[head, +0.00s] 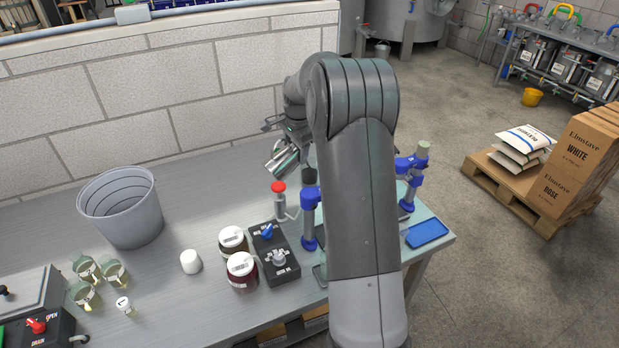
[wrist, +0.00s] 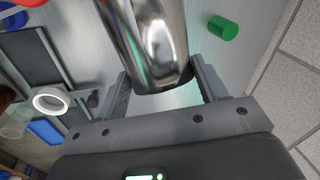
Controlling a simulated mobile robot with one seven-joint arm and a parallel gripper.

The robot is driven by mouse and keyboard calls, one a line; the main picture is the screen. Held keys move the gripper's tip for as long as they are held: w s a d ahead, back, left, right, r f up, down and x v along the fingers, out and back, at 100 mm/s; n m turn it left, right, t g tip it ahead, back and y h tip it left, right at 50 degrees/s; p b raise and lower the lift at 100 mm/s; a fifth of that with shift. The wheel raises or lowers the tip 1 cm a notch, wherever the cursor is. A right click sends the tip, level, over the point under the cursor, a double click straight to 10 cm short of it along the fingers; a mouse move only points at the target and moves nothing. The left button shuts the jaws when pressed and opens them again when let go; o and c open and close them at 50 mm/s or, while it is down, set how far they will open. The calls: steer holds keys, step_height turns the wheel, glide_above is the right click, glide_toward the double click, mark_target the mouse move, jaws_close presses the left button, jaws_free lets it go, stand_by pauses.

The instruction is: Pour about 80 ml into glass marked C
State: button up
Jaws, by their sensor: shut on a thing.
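My gripper (wrist: 162,86) is shut on a shiny steel vessel (wrist: 150,40), which sits between the two fingers in the wrist view. In the head view the steel vessel (head: 282,160) is tilted and held above the back of the bench, beside my arm. Its mouth and contents cannot be made out. Several small glasses stand at the bench's left, among them a back one (head: 86,268), a right one (head: 114,272) and a front one (head: 85,296). They look yellowish inside. Their marks are too small to read, so I cannot tell which is C. My gripper is well to their right.
A grey bucket (head: 121,208) stands behind the glasses. A white cylinder (head: 190,262), two white-lidded jars (head: 241,274) and a black box with knobs (head: 273,257) stand mid-bench. A red-topped item (head: 279,190) and blue clamps (head: 310,198) are close to my arm.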

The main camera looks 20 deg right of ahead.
steer(key=shift+a+f+h, duration=0.2)
steer(key=shift+f+h, duration=0.05)
steer(key=shift+h, duration=0.45)
steer(key=shift+s+a+f+t+h+b, duration=0.1)
steer(key=shift+a+f+t+h+b, duration=0.15)
steer(key=shift+h, duration=0.2)
steer(key=shift+a+f+t+h+b, duration=0.15)
steer(key=shift+h+b, duration=0.15)
steer(key=shift+h, duration=0.15)
